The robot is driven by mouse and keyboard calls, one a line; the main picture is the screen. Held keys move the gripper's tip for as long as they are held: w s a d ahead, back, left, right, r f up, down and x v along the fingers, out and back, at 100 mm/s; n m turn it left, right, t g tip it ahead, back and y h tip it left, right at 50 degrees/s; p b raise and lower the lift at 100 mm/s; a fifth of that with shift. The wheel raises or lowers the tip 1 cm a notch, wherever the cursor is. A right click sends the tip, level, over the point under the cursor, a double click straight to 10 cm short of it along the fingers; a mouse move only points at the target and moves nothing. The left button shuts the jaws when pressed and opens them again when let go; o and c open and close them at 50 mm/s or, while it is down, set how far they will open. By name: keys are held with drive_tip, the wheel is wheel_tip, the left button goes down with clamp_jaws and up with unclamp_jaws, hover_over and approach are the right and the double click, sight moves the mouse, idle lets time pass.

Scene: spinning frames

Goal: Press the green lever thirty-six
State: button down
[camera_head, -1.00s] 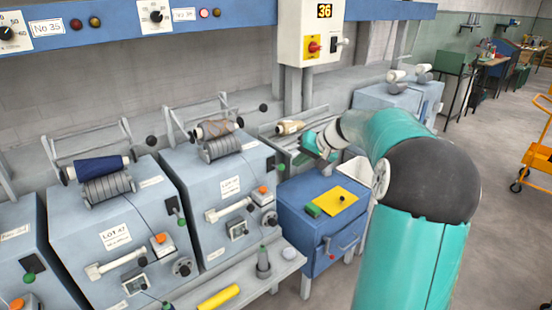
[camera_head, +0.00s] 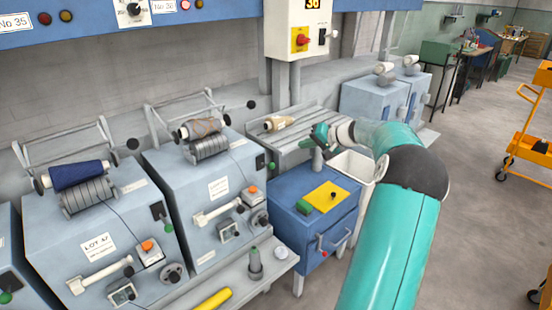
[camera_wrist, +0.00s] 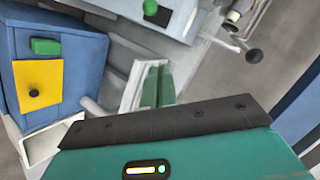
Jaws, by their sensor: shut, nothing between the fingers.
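A lever with a green knob (camera_head: 271,166) shows in the head view on the right side of the right-hand spinning machine (camera_head: 200,178). In the wrist view, a green knob (camera_wrist: 150,7) stands against a black plate at the top, beyond my fingertips. My gripper (camera_head: 318,132) is above and behind the blue cabinet, up and right of the lever, apart from it. In the wrist view its green fingers (camera_wrist: 158,87) are together and empty. The display (camera_head: 313,4) on the white control box reads 36. I cannot read a number on the lever itself.
The blue cabinet (camera_head: 290,212) has a yellow plate (camera_head: 326,196) and a green block (camera_head: 304,207) on top. A white bin (camera_head: 350,168) stands beside it. A grey slatted table (camera_head: 300,140) holds a yarn cone. An orange trolley (camera_head: 530,140) stands right; floor is clear there.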

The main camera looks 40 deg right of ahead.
sight(271, 166)
drive_tip(key=w+a+f, duration=0.5)
drive_tip(key=w+f, duration=0.2)
drive_tip(key=shift+w+a, duration=0.15)
drive_tip(key=shift+w, duration=0.05)
idle(0.5)
drive_tip(key=shift+f, duration=0.1)
drive_tip(key=shift+s+f, duration=0.1)
drive_tip(key=shift+f, duration=0.05)
drive_tip(key=shift+s+f+t, duration=0.1)
drive_tip(key=shift+t, duration=0.2)
